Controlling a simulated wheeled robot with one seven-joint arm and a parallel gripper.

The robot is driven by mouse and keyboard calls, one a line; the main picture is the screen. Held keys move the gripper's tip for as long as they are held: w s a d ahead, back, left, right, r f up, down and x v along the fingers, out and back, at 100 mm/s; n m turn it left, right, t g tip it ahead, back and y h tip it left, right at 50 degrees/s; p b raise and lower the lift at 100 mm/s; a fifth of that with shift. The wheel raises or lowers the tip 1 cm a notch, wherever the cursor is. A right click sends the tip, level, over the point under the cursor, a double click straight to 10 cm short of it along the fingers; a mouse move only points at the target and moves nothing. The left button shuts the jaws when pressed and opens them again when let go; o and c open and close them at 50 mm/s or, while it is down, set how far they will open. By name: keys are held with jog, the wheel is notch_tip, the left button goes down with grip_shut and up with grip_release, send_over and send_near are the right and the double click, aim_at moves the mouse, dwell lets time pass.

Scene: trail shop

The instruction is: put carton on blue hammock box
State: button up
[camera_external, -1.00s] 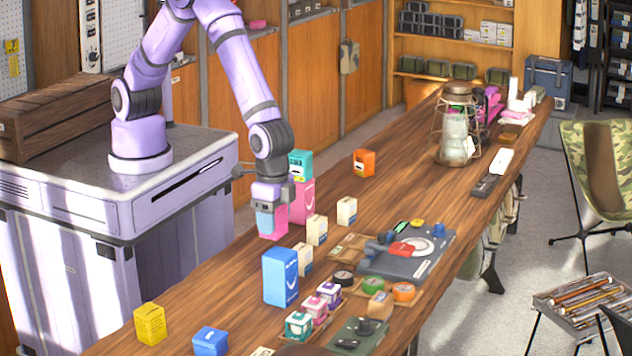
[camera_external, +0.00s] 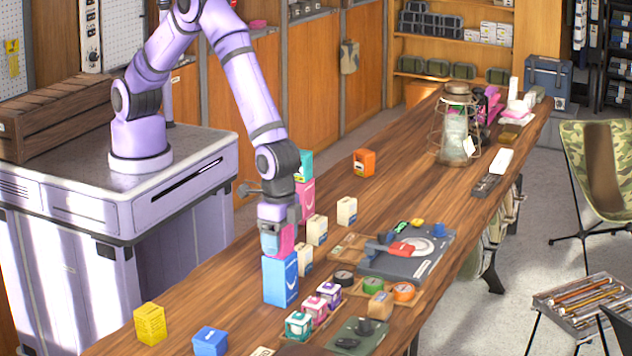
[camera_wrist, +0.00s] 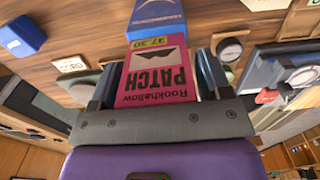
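The pink patch carton (camera_external: 287,240) is between the fingers of my gripper (camera_external: 276,236). My gripper is shut on it, and the fingers cover part of its sides. In the wrist view the carton (camera_wrist: 158,78) shows its printed face, with a finger on each side. The blue hammock box (camera_external: 280,279) stands upright on the table directly below the carton. In the external view the carton's lower edge meets the top of the box; I cannot tell if it rests there. The blue box (camera_wrist: 157,22) also shows just beyond the carton in the wrist view.
A teal box (camera_external: 306,165) sits on another pink box (camera_external: 306,198) behind my gripper. Small cream boxes (camera_external: 317,230) stand close to the right. A yellow box (camera_external: 150,324) and a low blue box (camera_external: 210,341) stand front left. Several small cartons and tins crowd the right.

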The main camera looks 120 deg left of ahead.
jog(key=shift+o, duration=0.5)
jog(key=shift+r, duration=0.1)
notch_tip(320, 180, up, 12)
jog(key=shift+f, duration=0.1)
jog(key=s+a+r+t, duration=0.1)
jog(key=s+a+r, duration=0.7)
jog(key=r, duration=0.3)
jog(key=s+a+r+t, duration=0.2)
jog(key=s+a+r, duration=0.6)
jog(key=r, duration=0.3)
jog(key=s+a+r+t, duration=0.1)
jog(key=s+a, duration=0.3)
jog(key=s, duration=0.7)
jog(key=s+a+t, duration=0.1)
jog(key=s+a, duration=0.3)
jog(key=s, duration=0.7)
jog(key=shift+s+r, duration=0.3)
jog(key=shift+r, duration=0.1)
